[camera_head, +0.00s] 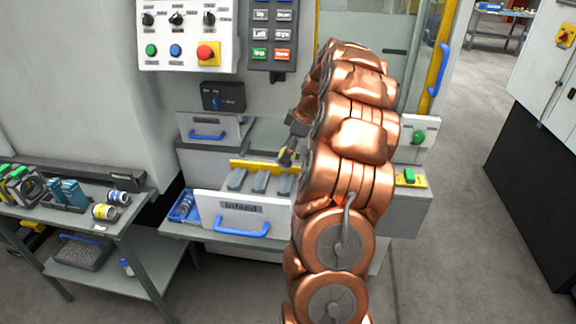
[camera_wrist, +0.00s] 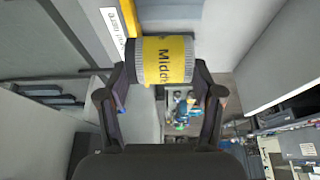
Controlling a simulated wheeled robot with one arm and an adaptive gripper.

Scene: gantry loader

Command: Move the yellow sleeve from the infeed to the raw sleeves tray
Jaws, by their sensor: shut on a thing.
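The yellow sleeve (camera_wrist: 167,60) is a short cylinder with a yellow band, dark lettering and pale ribbed ends. My gripper (camera_wrist: 163,78) is shut on it, one finger at each end, in the wrist view. In the head view my gripper (camera_head: 287,153) is above the back of the infeed tray (camera_head: 213,205), partly hidden by my copper arm; the sleeve cannot be made out there. The infeed has a labelled white front, a blue handle, grey blocks and a yellow strip. I cannot tell which container is the raw sleeves tray.
A smaller drawer (camera_head: 229,127) with a blue handle is behind the infeed. A control panel (camera_head: 187,35) is above. A yellow-framed door (camera_head: 440,50) stands at right. Floor at right is clear.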

